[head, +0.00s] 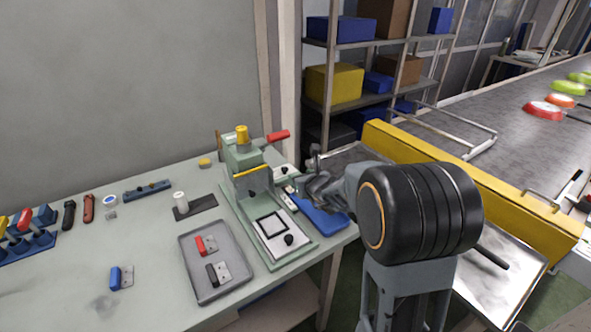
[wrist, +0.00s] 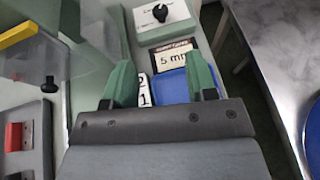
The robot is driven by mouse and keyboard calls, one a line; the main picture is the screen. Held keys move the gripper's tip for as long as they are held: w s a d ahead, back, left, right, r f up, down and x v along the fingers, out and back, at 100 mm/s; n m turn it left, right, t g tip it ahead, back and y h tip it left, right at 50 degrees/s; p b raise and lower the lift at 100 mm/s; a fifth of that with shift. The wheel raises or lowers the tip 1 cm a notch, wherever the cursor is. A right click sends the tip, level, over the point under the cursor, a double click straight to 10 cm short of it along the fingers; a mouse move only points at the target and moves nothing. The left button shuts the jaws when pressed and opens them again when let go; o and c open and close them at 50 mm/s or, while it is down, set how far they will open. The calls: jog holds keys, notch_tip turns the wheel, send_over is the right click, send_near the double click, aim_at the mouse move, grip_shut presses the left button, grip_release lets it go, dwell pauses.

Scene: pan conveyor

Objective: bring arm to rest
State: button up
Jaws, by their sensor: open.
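My gripper (wrist: 161,88) shows in the wrist view with its two green fingers apart and nothing held between them. It is above a blue tray (wrist: 172,88) at the right edge of the workbench. A white card marked 1 lies partly hidden by the left finger. In the head view my arm reaches from the right toward the bench, and the blue tray (head: 325,222) shows beside the wrist. The fingertips are hard to make out there.
A green press machine (head: 243,160) stands left of my gripper. A grey tray (head: 188,240) with a red and a black part lies nearer. A control box with a black knob (wrist: 160,13) and a "5 mm" sign (wrist: 172,56) are ahead. The conveyor (head: 470,105) runs at right.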

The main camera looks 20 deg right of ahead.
jog(key=s+a+r+n+g+y+p, duration=0.25)
jog(key=s+a+r+n, duration=0.3)
jog(key=n, duration=0.35)
jog(key=s+a+r+n+g+y+p, duration=0.25)
jog(key=s+a+r+n, duration=0.2)
jog(key=s+n, duration=0.4)
jog(key=s+d+n+g+h+p, duration=0.3)
jog(key=s+d+n+h, duration=0.4)
jog(key=s+n, duration=0.6)
jog(key=n+g, duration=0.1)
jog(key=n, duration=0.2)
jog(key=shift+s+d+n+g, duration=0.15)
jog(key=shift+d+n+g, duration=0.2)
jog(key=shift+g, duration=0.05)
jog(key=shift+f, duration=0.1)
jog(key=shift+c, duration=0.9)
